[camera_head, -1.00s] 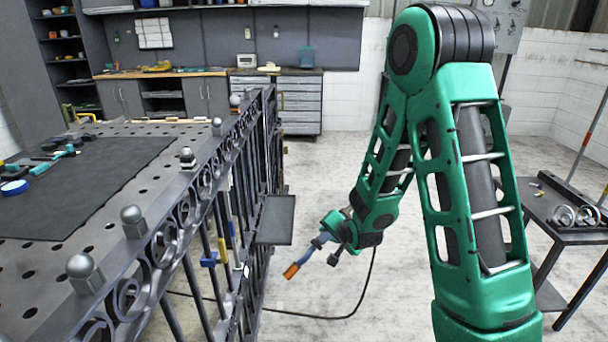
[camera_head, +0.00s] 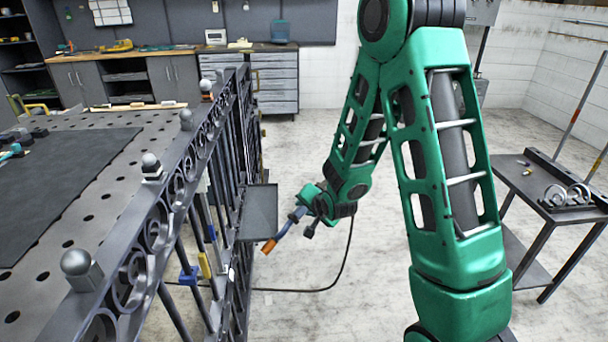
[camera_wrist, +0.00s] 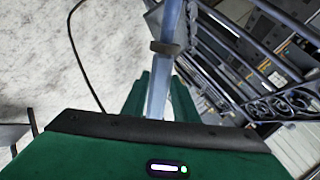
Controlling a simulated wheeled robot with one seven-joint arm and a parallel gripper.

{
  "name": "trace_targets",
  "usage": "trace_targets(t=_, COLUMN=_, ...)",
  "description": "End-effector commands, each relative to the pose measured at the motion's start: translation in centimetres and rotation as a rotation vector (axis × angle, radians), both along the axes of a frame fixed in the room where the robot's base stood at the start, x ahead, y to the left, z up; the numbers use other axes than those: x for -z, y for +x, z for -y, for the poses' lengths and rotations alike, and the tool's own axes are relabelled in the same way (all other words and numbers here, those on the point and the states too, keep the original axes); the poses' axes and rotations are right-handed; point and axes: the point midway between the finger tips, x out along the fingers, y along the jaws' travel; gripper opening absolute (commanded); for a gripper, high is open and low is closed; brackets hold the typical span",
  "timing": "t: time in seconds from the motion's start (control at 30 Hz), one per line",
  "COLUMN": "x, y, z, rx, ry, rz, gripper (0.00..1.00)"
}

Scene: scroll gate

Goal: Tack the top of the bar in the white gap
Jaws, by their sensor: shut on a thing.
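My gripper (camera_head: 310,206) is shut on a blue torch (camera_head: 287,229) with an orange nozzle (camera_head: 269,246). The torch points down and left, and its nozzle is apart from the gate. In the wrist view the torch (camera_wrist: 158,90) runs up between the green fingers; its nozzle end is not clear. The dark scroll gate (camera_head: 180,185) stands upright to the left of my gripper. A small white mark (camera_head: 231,273) shows low among its bars. I cannot tell whether this is the white gap, nor which bar top belongs to it.
A grey plate (camera_head: 260,212) juts from the gate beside the torch. Blue (camera_head: 188,276) and yellow (camera_head: 205,265) clamps sit on the bars. A black cable (camera_head: 345,260) trails down to the floor.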

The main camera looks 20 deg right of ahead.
Motion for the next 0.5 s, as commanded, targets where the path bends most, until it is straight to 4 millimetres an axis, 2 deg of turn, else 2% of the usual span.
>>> trace_targets(t=0.3, x=-5.6, y=5.3, z=2.0, rx=0.25, ry=0.378, rz=-0.046, gripper=0.0)
trace_targets(t=0.5, x=-8.1, y=6.6, z=2.6, rx=0.334, ry=0.521, rz=-0.078, gripper=0.0)
